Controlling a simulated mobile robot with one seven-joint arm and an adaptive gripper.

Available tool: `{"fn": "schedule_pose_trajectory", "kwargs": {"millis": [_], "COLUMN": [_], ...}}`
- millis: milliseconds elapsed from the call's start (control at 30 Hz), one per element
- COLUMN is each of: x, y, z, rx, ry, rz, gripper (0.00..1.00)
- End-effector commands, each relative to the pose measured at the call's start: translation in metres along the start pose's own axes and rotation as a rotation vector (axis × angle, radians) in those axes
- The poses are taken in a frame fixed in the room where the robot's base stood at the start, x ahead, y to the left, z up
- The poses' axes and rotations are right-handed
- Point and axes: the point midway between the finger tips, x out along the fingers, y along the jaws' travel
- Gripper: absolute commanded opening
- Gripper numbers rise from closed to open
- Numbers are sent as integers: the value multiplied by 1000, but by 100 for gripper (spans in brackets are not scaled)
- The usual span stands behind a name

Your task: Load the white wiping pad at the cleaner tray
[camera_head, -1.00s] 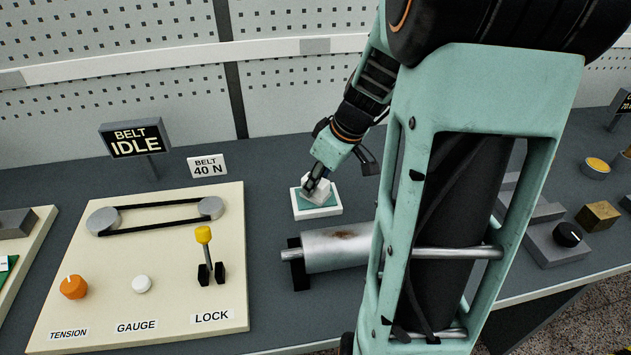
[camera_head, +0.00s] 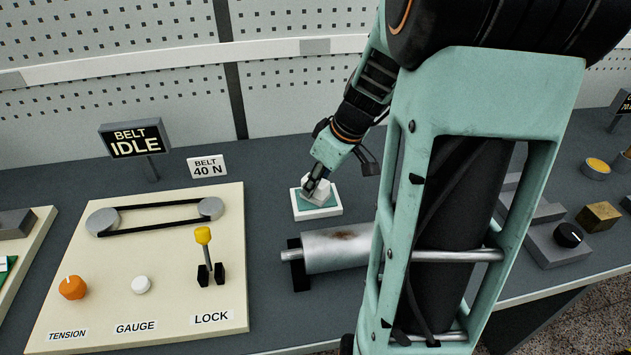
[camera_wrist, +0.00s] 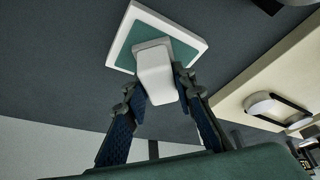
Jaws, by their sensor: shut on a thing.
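The white wiping pad (camera_wrist: 155,75) is a small white block. My gripper (camera_wrist: 160,88) is shut on it, with one finger on each side in the wrist view. The cleaner tray (camera_head: 334,210) is a white-rimmed square with a teal inside. In the head view the pad (camera_head: 319,189) is at the tray, within its outline. In the wrist view the tray (camera_wrist: 202,44) lies just beyond the pad's far end, which overlaps the teal surface. I cannot tell whether the pad touches the tray. My gripper (camera_head: 313,187) points down at the tray from above.
A metal roller (camera_head: 335,250) with a brown patch lies in front of the tray. A cream belt panel (camera_head: 180,325) with a yellow-topped lever (camera_head: 203,237) stands at left. A "BELT 40 N" sign (camera_head: 207,166) is behind it. The dark bench (camera_head: 265,215) is clear left of the tray.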

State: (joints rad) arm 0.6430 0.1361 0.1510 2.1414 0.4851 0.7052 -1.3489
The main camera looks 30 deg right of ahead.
Motion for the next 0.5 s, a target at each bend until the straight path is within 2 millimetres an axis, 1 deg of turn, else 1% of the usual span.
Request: {"fn": "schedule_pose_trajectory", "kwargs": {"millis": [167,500], "x": [-9,-36], "y": [-1,0], "z": [-3,-14], "rx": [0,-1], "ry": [-2,-1], "rz": [-2,0], "gripper": [5,5]}}
